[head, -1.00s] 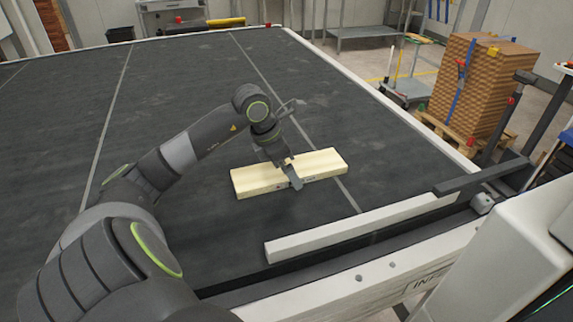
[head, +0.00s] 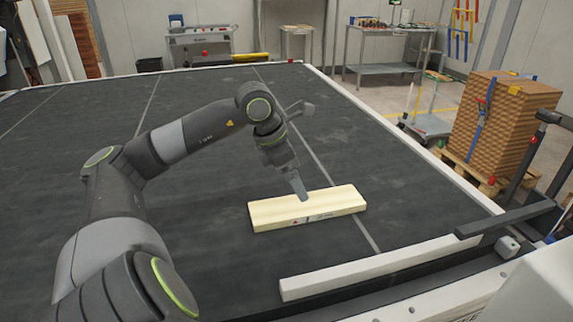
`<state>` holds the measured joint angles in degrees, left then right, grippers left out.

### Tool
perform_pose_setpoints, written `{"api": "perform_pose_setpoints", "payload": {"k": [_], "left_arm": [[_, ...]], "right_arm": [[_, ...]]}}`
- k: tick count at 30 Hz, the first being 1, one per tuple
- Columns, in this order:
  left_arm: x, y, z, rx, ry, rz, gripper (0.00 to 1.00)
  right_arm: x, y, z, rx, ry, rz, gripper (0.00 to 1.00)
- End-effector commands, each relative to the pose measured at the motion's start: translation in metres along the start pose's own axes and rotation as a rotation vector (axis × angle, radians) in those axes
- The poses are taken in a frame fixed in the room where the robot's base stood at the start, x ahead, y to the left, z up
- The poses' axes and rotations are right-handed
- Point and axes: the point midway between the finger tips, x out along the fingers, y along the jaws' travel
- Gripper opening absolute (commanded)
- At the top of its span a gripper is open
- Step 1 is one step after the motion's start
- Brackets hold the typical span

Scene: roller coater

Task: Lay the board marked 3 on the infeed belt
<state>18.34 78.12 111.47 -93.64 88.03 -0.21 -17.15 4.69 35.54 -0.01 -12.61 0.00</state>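A pale yellow board (head: 340,203) lies flat on the dark infeed belt (head: 200,250), right of the middle of the head view. Its front edge carries a small red mark and print too small to read, so I cannot make out a number. My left gripper (head: 301,192) points down just over the board's top. One finger shows in front of the board's face, and the other is mostly hidden. The gripper seems clear of the board and open. My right gripper is not in view.
A white rail (head: 370,270) runs along the near belt edge, with a dark bar (head: 505,219) at its right end. A stack of brown boards (head: 495,130) stands on a pallet beyond the right edge. The belt's far part is bare.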

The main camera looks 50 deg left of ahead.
Motion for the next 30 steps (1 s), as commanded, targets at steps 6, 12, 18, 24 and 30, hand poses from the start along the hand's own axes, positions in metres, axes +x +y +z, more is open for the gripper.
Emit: {"api": "perform_pose_setpoints", "payload": {"k": [6,12,18,24,30], "left_arm": [[-0.024,0.001,-0.001,0.000,0.002,0.003,0.98],[-0.034,0.000,0.000,-0.001,0.001,0.001,0.98],[-0.036,0.000,0.000,-0.001,0.000,-0.001,0.98],[-0.036,0.000,0.000,-0.001,0.001,-0.001,0.98],[-0.036,0.000,0.000,-0.001,0.001,-0.001,0.98]], "right_arm": [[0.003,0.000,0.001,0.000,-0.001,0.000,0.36],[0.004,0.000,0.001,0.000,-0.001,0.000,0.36],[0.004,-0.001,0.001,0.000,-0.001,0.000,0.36],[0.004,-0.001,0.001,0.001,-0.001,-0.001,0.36],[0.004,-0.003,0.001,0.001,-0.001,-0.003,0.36]]}}
